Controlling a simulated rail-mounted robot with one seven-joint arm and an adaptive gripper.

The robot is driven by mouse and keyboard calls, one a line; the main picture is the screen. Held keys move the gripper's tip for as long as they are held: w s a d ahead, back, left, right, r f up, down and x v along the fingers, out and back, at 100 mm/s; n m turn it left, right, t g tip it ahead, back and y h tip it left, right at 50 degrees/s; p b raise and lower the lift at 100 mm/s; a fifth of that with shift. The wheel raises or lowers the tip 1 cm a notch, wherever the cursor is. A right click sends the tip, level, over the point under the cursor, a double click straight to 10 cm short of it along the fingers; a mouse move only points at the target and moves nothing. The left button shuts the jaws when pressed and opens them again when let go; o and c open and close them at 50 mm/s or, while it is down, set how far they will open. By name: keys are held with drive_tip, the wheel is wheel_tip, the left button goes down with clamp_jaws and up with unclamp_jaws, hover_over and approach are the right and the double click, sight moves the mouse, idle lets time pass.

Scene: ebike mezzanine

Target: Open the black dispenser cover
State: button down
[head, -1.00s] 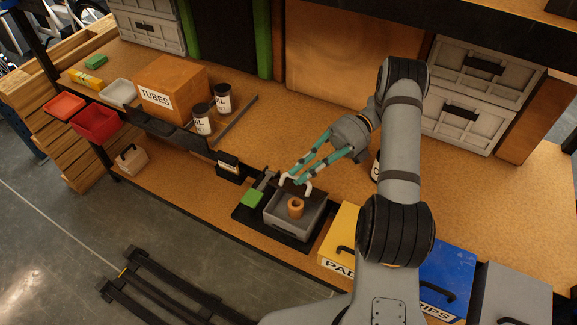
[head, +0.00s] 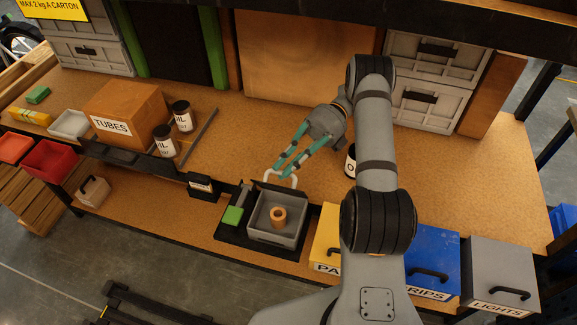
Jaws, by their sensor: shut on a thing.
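The black dispenser cover (head: 272,187) stands raised at the back edge of a grey open box (head: 276,238); only a thin dark strip of it shows. A pale looped handle (head: 295,181) rises from it. My gripper (head: 278,174), with teal fingers, is at this handle and appears shut on it; the fingertips partly hide the contact. An orange ring-shaped piece (head: 278,217) sits inside the box, which is open from above.
The box stands on a black base with a green block (head: 233,215) at its left. A small black labelled holder (head: 201,187) is farther left. Yellow, blue (head: 433,258) and grey (head: 499,272) bins line the front right. A dark jar (head: 350,161) stands behind my arm.

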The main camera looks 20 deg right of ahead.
drive_tip(key=shift+s+d+f+n+h, duration=0.15)
drive_tip(key=shift+f+h, duration=0.05)
drive_tip(key=shift+f, duration=0.25)
drive_tip(key=shift+s+d+f+n+h, duration=0.1)
drive_tip(key=shift+d+f+n+h, duration=0.1)
drive_tip(key=shift+f, duration=0.2)
drive_tip(key=c, duration=1.9)
unclamp_jaws()
drive_tip(key=shift+a, duration=0.1)
drive_tip(key=shift+c, duration=0.2)
drive_tip(key=shift+w, duration=0.1)
drive_tip(key=shift+w+f, duration=0.1)
drive_tip(key=shift+w+a, duration=0.1)
drive_tip(key=shift+w+r, duration=0.2)
drive_tip(key=shift+r, duration=0.15)
drive_tip(key=shift+a, duration=0.1)
